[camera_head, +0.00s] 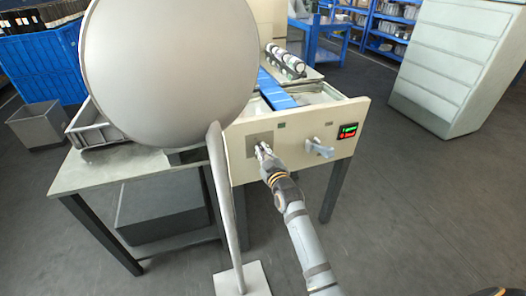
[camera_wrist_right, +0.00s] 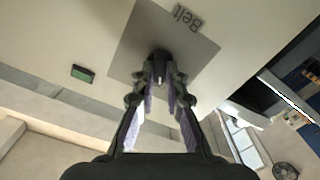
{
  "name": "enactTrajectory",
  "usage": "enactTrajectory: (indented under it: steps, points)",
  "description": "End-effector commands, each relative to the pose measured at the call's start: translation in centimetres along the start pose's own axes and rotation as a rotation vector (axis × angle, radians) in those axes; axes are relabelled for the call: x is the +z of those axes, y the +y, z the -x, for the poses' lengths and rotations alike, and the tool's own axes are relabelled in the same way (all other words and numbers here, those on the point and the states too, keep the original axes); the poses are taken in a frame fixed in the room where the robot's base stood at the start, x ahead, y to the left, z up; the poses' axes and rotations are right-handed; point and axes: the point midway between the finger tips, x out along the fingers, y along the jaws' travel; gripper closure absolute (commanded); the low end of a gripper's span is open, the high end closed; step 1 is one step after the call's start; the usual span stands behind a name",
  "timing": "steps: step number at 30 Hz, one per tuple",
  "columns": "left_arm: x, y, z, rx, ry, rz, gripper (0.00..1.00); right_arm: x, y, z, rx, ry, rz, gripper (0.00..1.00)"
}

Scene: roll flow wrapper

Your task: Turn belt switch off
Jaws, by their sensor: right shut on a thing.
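The belt switch is a dark knob (camera_wrist_right: 158,57) on a square grey plate (camera_wrist_right: 190,48) marked "Belt", which appears upside down in the right wrist view. The plate (camera_head: 252,140) also shows on the cream front panel of the machine (camera_head: 300,165) in the head view. My right gripper (camera_head: 262,150) is at this plate, and in the wrist view its fingers (camera_wrist_right: 160,80) are closed on the knob from both sides. The fingers hide part of the knob, so its turned position is hard to tell.
A grey handle-like knob (camera_head: 319,149) sticks out right of the plate, near a small green and red display (camera_head: 347,131). A large grey disc (camera_head: 170,70) on a stand (camera_head: 242,279) rises close left of my right arm.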

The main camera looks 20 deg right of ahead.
Motion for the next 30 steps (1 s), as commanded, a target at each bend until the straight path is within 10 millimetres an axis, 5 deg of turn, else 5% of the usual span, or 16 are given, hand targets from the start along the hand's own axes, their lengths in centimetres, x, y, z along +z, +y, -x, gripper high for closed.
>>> enactTrajectory:
  steps: [18,19,23,30]
  points:
    - [0.18,0.03,0.05,0.0,-0.006,0.0,1.0,0.06,-0.06,0.01,-0.001,-0.001,0.037,1.0]
    - [0.19,0.03,0.05,0.0,-0.006,0.0,1.0,0.06,-0.06,0.01,-0.001,-0.001,0.037,0.84]
    - [0.21,0.03,0.04,0.001,-0.006,0.0,1.0,0.05,-0.05,0.01,-0.001,-0.001,0.036,0.66]
    - [0.24,0.04,0.03,0.001,-0.005,0.0,1.0,0.02,-0.04,0.01,0.0,-0.001,0.036,0.65]
